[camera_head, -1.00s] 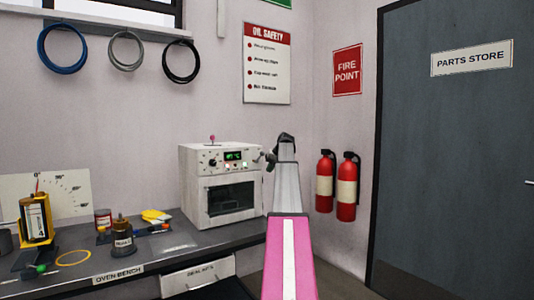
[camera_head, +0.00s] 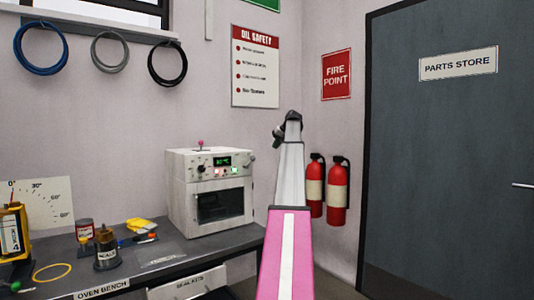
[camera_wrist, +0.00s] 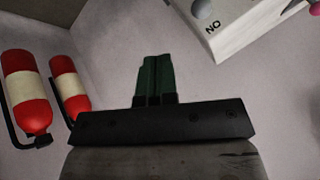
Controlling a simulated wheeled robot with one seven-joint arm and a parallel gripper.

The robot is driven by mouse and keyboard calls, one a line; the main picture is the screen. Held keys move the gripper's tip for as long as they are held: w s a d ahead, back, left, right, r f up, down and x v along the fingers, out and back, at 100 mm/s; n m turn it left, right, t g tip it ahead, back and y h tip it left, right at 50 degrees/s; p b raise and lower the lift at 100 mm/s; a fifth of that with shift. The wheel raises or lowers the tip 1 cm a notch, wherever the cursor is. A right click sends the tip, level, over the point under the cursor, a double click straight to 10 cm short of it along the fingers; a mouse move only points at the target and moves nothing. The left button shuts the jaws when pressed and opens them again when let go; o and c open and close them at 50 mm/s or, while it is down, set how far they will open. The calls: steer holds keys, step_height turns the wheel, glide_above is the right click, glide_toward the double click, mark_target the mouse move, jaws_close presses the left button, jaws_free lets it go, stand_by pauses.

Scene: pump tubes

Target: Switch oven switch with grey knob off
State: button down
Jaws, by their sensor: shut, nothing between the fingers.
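The white oven (camera_head: 185,190) stands on the bench, with a lit green display and small dials on its front. A grey knob (camera_wrist: 204,8) shows at the top edge of the wrist view, on the oven's white surface near the letters "ON", which appear upside down. I cannot make out this knob in the head view. A pink knob (camera_head: 200,143) stands on top of the oven; part of it shows in the wrist view's upper right corner (camera_wrist: 315,8). My gripper (camera_wrist: 153,62) is shut and empty, apart from the oven. In the head view it (camera_head: 278,138) is right of the oven, slightly above its top.
Two red fire extinguishers (camera_head: 338,190) hang on the wall to the right of my arm. The grey door (camera_head: 440,180) is at the right.

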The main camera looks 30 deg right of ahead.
steer(key=w+a+f, duration=0.5)
steer(key=w+f, duration=0.2)
steer(key=shift+w+a, duration=0.15)
steer(key=shift+a, duration=0.2)
stand_by(0.4)
steer(key=shift+a+r+h, duration=0.2)
steer(key=shift+h, duration=0.1)
